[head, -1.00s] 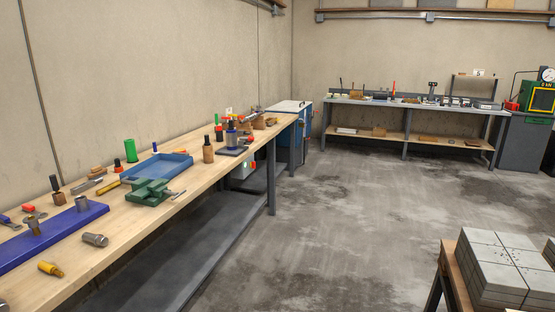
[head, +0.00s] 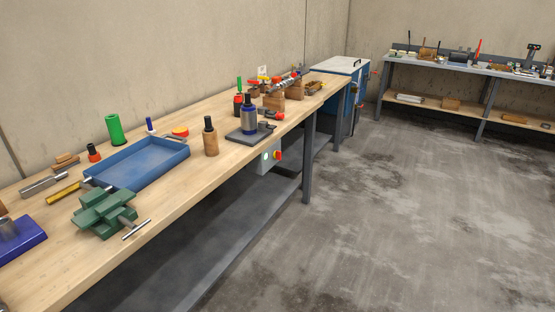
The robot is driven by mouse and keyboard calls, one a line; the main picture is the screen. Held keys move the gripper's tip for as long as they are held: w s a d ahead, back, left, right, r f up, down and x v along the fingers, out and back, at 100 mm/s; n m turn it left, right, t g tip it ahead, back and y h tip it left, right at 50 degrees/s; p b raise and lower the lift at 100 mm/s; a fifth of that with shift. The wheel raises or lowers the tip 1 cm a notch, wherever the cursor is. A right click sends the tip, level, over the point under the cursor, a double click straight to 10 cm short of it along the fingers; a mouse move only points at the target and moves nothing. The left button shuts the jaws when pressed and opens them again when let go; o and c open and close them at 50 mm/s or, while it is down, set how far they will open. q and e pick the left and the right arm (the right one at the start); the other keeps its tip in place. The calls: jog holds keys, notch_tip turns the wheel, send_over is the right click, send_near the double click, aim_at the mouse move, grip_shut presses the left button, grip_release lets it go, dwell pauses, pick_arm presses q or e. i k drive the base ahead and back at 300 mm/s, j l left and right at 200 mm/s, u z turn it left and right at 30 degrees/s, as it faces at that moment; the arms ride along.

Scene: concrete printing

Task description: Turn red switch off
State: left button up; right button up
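A small grey control box (head: 264,163) hangs under the front edge of the wooden workbench. A red switch (head: 279,155) with a yellow base sits on its right side. A pale green, lit-looking button (head: 266,156) is on the same box. Whether the switch is on or off is too small to tell. Neither of my grippers is in view.
The workbench (head: 60,270) carries a blue tray (head: 182,150), a green vise (head: 100,212) and several tools. A blue cabinet (head: 340,68) stands past its far end. The concrete floor (head: 350,230) to the right is clear. A second bench (head: 500,78) stands at the back.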

aim_at(276, 154)
jog(key=i+u, duration=0.1)
jog(key=u, duration=0.2)
jog(key=i+l+u, duration=0.25)
jog(key=i+u, duration=0.15)
jog(key=i+l+u, duration=0.4)
jog(key=k, duration=0.05)
